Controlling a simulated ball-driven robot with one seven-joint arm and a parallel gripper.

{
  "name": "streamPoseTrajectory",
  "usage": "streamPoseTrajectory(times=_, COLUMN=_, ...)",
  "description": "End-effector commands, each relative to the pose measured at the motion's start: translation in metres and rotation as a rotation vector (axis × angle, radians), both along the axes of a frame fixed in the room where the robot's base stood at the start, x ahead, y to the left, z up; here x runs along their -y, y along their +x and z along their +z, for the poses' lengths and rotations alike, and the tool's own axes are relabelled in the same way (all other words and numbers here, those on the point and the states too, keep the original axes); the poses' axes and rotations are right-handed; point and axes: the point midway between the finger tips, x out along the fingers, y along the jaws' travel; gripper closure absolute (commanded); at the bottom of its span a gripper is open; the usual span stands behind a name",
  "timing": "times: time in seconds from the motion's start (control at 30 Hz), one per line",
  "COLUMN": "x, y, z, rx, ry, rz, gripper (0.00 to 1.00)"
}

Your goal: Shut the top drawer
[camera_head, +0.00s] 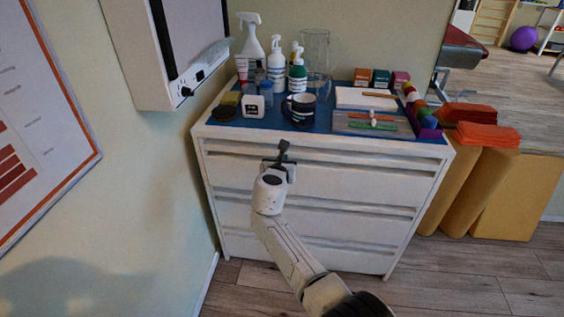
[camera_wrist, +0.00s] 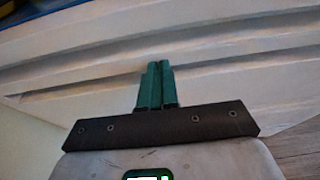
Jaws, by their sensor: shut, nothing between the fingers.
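The white drawer cabinet (camera_head: 232,244) stands against the wall with several stacked drawers. Its top drawer (camera_head: 345,160) is the shallow front just below the blue-covered top; it looks nearly flush, and I cannot tell whether a small gap remains. My gripper (camera_head: 284,146) is in front of the left-middle part of the upper drawer fronts, its fingers pointing at the cabinet. In the wrist view the green fingers (camera_wrist: 157,66) are together and empty, against the ridged white fronts (camera_wrist: 225,50). Whether the fingertips touch the front is not clear.
Bottles (camera_head: 277,65), a dark mug (camera_head: 300,109), a tray (camera_head: 372,124) and small boxes crowd the cabinet top. A white wall unit (camera_head: 165,55) juts out at the left. Tan foam blocks (camera_head: 520,200) with orange towels (camera_head: 487,134) stand at the right. Wooden floor is clear in front.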

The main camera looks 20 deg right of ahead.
Motion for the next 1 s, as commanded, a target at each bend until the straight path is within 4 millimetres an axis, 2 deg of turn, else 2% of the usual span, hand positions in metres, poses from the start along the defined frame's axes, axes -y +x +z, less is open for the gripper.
streamPoseTrajectory(times=0.03, x=0.002, y=0.005, z=0.007, rx=0.012, ry=0.002, rz=0.007, gripper=1.0)
streamPoseTrajectory(times=0.1, x=0.002, y=0.004, z=0.007, rx=0.012, ry=0.002, rz=0.007, gripper=1.0)
streamPoseTrajectory(times=0.27, x=-0.002, y=-0.003, z=0.013, rx=0.014, ry=0.002, rz=0.007, gripper=1.0)
streamPoseTrajectory(times=0.7, x=-0.041, y=-0.069, z=0.031, rx=0.006, ry=0.0, rz=0.004, gripper=1.0)
streamPoseTrajectory(times=0.83, x=-0.049, y=-0.083, z=0.034, rx=0.005, ry=0.001, rz=0.003, gripper=1.0)
streamPoseTrajectory(times=1.0, x=-0.054, y=-0.091, z=0.036, rx=0.003, ry=0.0, rz=0.002, gripper=1.0)
